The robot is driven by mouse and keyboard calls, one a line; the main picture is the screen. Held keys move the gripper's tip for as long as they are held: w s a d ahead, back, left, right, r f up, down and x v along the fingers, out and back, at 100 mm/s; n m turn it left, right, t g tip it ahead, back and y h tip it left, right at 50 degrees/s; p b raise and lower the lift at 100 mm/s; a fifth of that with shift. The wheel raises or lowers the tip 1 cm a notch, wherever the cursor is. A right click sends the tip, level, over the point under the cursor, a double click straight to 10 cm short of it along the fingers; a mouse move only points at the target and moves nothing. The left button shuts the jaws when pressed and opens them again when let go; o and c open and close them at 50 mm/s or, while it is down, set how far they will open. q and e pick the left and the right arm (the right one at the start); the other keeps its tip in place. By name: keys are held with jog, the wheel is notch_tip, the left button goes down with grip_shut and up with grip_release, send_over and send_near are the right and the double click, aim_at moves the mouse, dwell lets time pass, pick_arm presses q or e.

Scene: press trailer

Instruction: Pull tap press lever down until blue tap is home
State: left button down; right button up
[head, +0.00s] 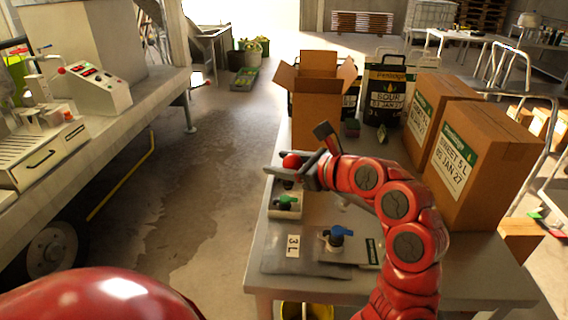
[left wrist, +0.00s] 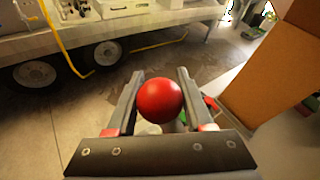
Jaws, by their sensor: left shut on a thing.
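My left gripper (head: 300,172) is over the left edge of the grey table, shut on a red ball knob (head: 291,161). In the left wrist view the red knob (left wrist: 160,99) sits between the two fingers (left wrist: 160,105). I take it for the end of the press lever; the lever's shaft and most of the press are hidden by the gripper and arm. A blue-handled tap (head: 337,235) stands upright nearer the front of the table, beside a grey pouch (head: 290,259) marked 3 L. Whether it is seated cannot be told. My right gripper is not in view.
A tray (head: 287,213) with green-handled parts lies beside the gripper. An open carton (head: 318,90) stands behind it, and labelled cartons (head: 487,160) stand at right. The trailer counter (head: 110,140) is across a clear floor aisle at left.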

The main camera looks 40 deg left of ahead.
pick_arm(q)
notch_tip(320, 180, down, 12)
jog(key=s+a+n+h+b, duration=0.1)
jog(key=a+h+b, duration=0.1)
jog(key=b, duration=0.4)
jog(key=shift+s+a+h, duration=0.15)
jog(key=shift+h, duration=0.15)
jog(key=shift+t, duration=0.3)
jog(key=c, duration=0.8)
grip_release()
jog(key=o, duration=0.5)
jog(key=shift+w+d, duration=0.25)
jog(key=shift+d, duration=0.1)
jog(key=v, duration=1.7)
